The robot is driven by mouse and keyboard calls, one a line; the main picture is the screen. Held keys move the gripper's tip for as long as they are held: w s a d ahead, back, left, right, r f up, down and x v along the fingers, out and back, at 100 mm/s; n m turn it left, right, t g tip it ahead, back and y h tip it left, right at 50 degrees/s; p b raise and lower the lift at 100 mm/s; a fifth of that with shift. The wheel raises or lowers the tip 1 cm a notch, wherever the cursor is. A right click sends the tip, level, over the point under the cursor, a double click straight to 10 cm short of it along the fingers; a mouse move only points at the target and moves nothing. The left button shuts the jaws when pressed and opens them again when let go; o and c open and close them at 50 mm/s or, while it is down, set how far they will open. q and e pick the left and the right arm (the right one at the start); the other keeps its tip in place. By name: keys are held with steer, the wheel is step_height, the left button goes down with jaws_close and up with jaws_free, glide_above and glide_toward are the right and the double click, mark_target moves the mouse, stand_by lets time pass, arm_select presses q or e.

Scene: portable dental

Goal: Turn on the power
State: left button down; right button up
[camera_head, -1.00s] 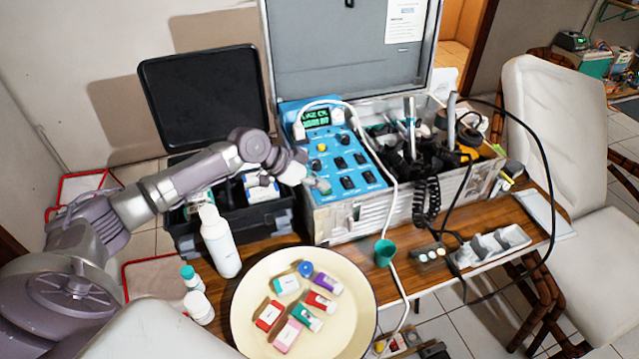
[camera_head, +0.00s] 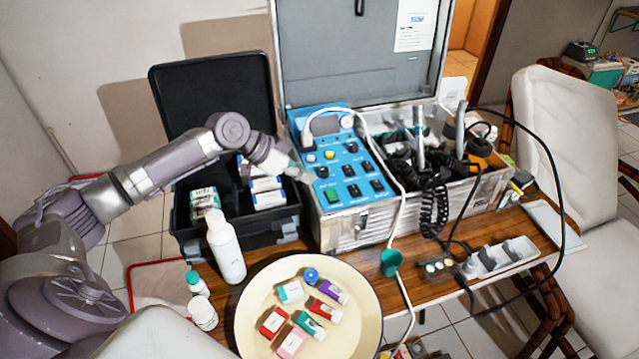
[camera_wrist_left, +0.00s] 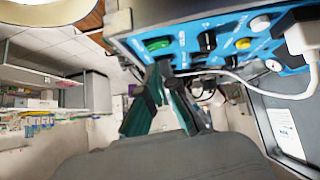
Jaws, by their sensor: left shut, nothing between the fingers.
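My left gripper (camera_head: 302,174) is shut and empty, just off the panel's left edge, above and left of the green switch. In the left wrist view its fingertips (camera_wrist_left: 164,68) point toward the panel's edge just below the green switch, seemingly apart from it. My right gripper is not in view.
A white hose (camera_head: 403,205) runs across the panel. An open black case (camera_head: 235,235) with boxes stands left, beside a white bottle (camera_head: 226,250). A cream plate (camera_head: 255,325) with small boxes is in front. Handpieces and cables crowd the metal case's right part (camera_head: 490,190).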

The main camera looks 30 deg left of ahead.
arm_select(q)
steer(key=v, duration=0.5)
steer(key=shift+s+r, duration=0.1)
steer(key=shift+s, duration=0.05)
steer(key=shift+r, duration=0.1)
steer(key=d+r+p, duration=0.2)
steer(key=shift+r, duration=0.3)
steer(key=shift+w, duration=0.2)
